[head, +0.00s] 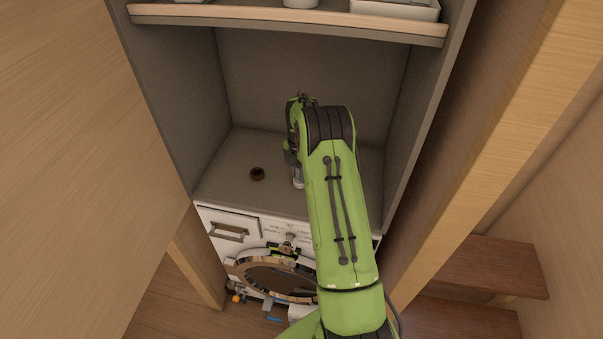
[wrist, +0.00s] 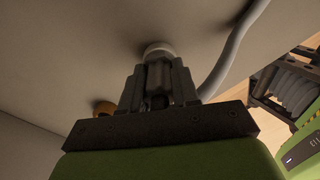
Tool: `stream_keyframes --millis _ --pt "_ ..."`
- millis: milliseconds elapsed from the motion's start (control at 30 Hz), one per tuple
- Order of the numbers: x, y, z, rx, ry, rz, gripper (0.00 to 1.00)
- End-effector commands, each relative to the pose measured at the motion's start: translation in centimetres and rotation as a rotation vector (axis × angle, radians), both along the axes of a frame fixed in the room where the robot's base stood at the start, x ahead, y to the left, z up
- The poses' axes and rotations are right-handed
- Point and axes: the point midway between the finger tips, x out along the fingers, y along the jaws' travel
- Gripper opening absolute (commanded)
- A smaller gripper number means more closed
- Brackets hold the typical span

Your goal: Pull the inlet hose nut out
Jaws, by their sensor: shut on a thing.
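In the wrist view, my gripper (wrist: 158,68) is shut on a pale round piece, which I take to be the inlet hose nut (wrist: 158,49). The nut shows just beyond the fingertips, close against a grey surface; whether it touches that surface is unclear. A grey hose (wrist: 232,52) curves past on the right of the fingers; where it joins the nut is hidden. In the head view, my gripper (head: 296,168) points down into the recess above the washing machine and is partly hidden by my arm. A small pale part (head: 298,183) shows below it.
Side walls and a shelf (head: 290,19) enclose the recess. The white washing machine (head: 219,216) with a round door stands below. The recess floor's left part is mostly free.

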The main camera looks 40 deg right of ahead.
Motion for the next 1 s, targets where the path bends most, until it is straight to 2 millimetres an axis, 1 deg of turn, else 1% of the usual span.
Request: stream_keyframes --millis 33,67,100,367,1000 --pt "0.0 0.0 0.0 0.000 0.000 0.000 0.05" --pt "0.0 0.0 0.0 0.000 0.000 0.000 0.00" --pt "0.0 0.0 0.0 0.000 0.000 0.000 0.00" --pt "0.0 0.0 0.1 0.000 -0.001 0.000 0.00" --pt "0.0 0.0 1.2 -0.001 -0.001 0.000 0.00"
